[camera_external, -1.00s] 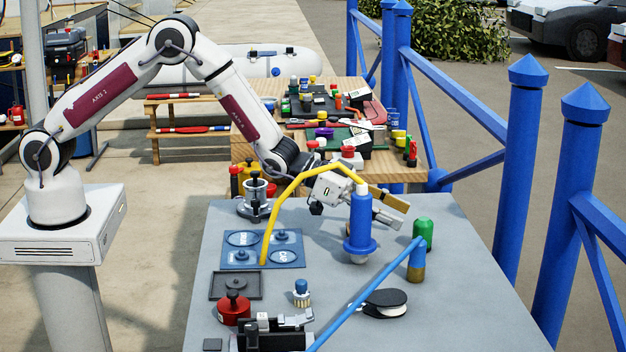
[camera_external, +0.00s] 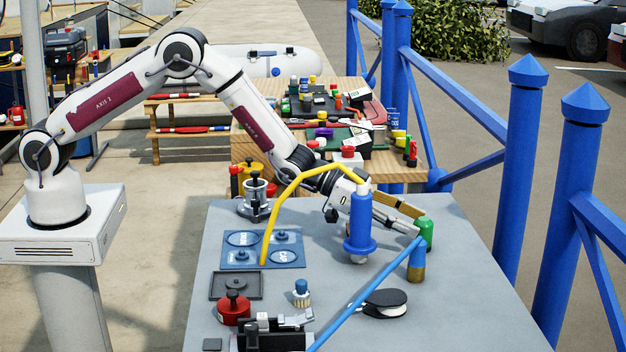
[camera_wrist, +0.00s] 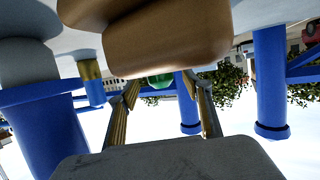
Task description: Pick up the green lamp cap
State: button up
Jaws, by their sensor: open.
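The green lamp cap (camera_external: 425,234) is a small rounded green cylinder standing upright near the right edge of the grey table. In the wrist view only a small part of it (camera_wrist: 160,81) shows, between my fingers; the large brown shape in front hides the rest. My gripper (camera_external: 420,222) reaches in from the left, tilted slightly downward, with its fingertips at the cap's upper left side. Its two fingers are spread in the wrist view (camera_wrist: 162,84). I cannot tell whether they touch the cap.
A blue flanged cylinder (camera_external: 361,231) stands close in front of my gripper. A yellow curved tube (camera_external: 289,190) arches by my wrist. A blue lamp cap with a brass base (camera_external: 416,262), a blue rod (camera_external: 362,298) and a black pulley block (camera_external: 384,302) lie nearer.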

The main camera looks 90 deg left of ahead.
jog(key=shift+x, duration=0.9)
jog(key=c, duration=1.2)
